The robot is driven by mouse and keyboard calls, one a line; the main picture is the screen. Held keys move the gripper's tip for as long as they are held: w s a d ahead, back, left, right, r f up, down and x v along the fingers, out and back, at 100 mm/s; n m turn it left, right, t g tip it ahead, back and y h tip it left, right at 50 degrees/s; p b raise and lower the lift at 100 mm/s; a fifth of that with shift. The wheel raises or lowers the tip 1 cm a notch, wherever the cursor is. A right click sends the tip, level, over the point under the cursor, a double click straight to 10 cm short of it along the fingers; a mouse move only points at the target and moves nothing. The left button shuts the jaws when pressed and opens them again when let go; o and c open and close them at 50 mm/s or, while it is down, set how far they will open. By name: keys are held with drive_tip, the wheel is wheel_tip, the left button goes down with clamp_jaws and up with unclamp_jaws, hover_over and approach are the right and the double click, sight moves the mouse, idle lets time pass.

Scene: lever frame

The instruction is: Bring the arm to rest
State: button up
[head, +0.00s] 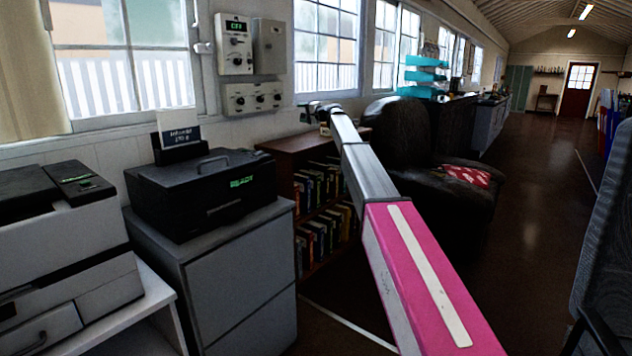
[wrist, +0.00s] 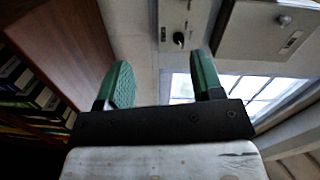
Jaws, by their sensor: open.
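My arm reaches out from the lower right of the head view, a pink link then a grey one. My gripper (head: 320,108) is at its far end, small and dark, in front of the wall near the bookcase top. In the wrist view my gripper (wrist: 160,78) shows two green fingers spread wide apart, with nothing between them. It is open and empty. A grey control box with a dark knob (wrist: 183,20) lies beyond the fingers.
Wall control boxes (head: 233,45) hang between the windows. A bookcase (head: 318,203) stands below my gripper. A black case marked READY (head: 205,193) sits on a grey cabinet (head: 240,283). A black armchair (head: 400,135) is behind my arm.

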drive_tip(key=s+d+f+n+g+h, duration=0.1)
drive_tip(key=s+d+f+g+h, duration=0.15)
drive_tip(key=s+f, duration=0.8)
drive_tip(key=s+d+f+n+g+h, duration=0.15)
drive_tip(key=s+d+f, duration=0.4)
drive_tip(key=f, duration=0.75)
drive_tip(key=s+d+f+g+h, duration=0.1)
drive_tip(key=s+d+f+h, duration=0.1)
drive_tip(key=s+f, duration=0.95)
drive_tip(key=s+d+f+n+g+h, duration=0.1)
drive_tip(key=s+d+f, duration=0.4)
drive_tip(key=s, duration=0.7)
drive_tip(key=s+d+f+g+h, duration=0.2)
drive_tip(key=s+d+f+h, duration=0.2)
drive_tip(key=s+f, duration=0.4)
drive_tip(key=s+d+f+n+g+h, duration=0.1)
drive_tip(key=s+d+f, duration=0.5)
drive_tip(key=s, duration=1)
drive_tip(key=shift+s+f+n+g+h, duration=0.35)
drive_tip(key=shift+g+h, duration=0.45)
drive_tip(key=shift+h, duration=0.2)
